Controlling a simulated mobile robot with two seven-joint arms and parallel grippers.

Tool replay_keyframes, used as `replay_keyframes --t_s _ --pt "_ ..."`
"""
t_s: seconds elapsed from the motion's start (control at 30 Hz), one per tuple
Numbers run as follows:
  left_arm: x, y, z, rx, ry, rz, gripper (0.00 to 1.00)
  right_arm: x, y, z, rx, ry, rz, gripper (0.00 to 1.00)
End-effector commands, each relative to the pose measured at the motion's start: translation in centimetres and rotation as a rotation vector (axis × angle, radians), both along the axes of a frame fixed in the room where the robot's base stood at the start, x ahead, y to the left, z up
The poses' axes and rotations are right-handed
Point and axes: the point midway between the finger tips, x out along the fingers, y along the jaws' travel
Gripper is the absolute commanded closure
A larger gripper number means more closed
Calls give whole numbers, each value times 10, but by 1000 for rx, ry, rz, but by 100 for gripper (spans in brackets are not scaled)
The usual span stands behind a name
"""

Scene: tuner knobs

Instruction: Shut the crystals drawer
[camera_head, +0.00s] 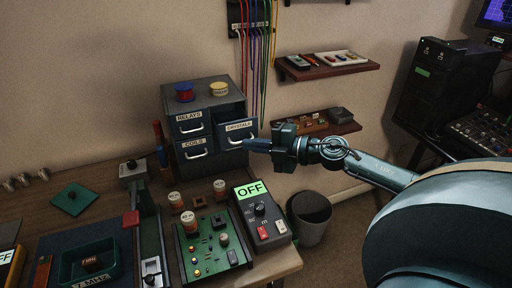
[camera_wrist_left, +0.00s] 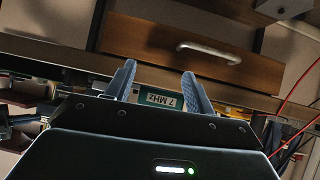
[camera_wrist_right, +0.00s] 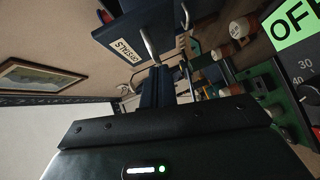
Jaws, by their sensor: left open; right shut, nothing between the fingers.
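The crystals drawer (camera_head: 236,129) is the labelled blue drawer at the upper right of a small grey cabinet (camera_head: 215,103). It stands partly out, with a dark gap above its front. In the right wrist view its front (camera_wrist_right: 120,38), label and silver handle show close ahead. My right gripper (camera_head: 247,144) is shut and empty, its tips at the lower edge of the drawer front by the handle; I cannot tell whether they touch. My left gripper (camera_wrist_left: 158,82) is open and empty in the left wrist view, and is out of the head view.
The relays drawer (camera_head: 187,122) and coils drawer (camera_head: 193,151) sit at the cabinet's left. Spools stand on top. Labelled jars, a green circuit board (camera_head: 212,247) and an OFF-display box (camera_head: 262,217) crowd the bench in front. A bin (camera_head: 309,216) stands on the floor at right.

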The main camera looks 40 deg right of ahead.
Motion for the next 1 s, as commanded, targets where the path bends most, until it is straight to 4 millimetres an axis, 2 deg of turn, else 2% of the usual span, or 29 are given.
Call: replay_keyframes --t_s 0.4,0.6,1.0 --pt "1 -2 -2 -3 -10 -4 46 67 -17 2 -1 -6 -5 100" --pt "2 -2 -1 -2 -15 -11 46 91 -23 1 0 -3 -4 100" --pt "2 -3 1 -5 -21 -12 46 99 -26 3 -1 -8 -8 100"
